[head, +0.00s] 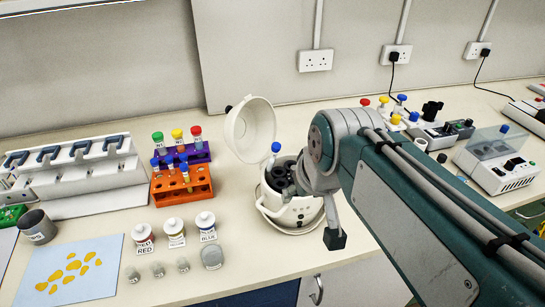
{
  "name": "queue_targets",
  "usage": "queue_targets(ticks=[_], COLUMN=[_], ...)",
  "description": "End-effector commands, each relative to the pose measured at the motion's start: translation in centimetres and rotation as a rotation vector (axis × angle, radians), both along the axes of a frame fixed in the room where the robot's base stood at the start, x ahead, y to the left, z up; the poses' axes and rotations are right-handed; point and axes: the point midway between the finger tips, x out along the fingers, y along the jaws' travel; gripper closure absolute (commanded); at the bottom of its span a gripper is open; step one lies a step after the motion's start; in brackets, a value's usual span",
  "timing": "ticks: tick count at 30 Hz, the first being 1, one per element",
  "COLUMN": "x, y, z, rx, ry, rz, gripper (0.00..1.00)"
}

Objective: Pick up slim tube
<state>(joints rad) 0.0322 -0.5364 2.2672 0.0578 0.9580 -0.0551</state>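Slim tubes with blue caps (183,170) stand in the front orange rack (182,193), left of centre. Another blue-capped slim tube (276,149) stands upright at the open white centrifuge (292,212); its lower part is hidden in the bowl. I cannot tell which tube the task means. My gripper (335,239) is in front of the right side of the centrifuge, pointing down. Only one dark fingertip shows clearly; my arm hides the rest. I cannot see whether it is open or holds anything. It is apart from the orange rack.
A purple rack (184,152) with green-, yellow- and red-capped tubes stands behind the orange one. The raised centrifuge lid (250,133) rises between rack and arm. White bottles (175,234) and small vials stand in front. A pipette stand (80,175) is at left. Instruments (500,160) stand at right.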

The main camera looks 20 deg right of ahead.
Motion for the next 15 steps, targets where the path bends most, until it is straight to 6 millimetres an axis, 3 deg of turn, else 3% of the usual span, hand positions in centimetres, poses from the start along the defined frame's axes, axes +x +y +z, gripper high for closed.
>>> queue_targets(ticks=[6, 15], x=[5.1, 12.0], y=[-0.3, -1.0], z=[2.3, 4.0], rx=[0.026, 0.063], ry=[0.026, 0.055], rz=[0.008, 0.026], gripper=[0.36, 0.36])
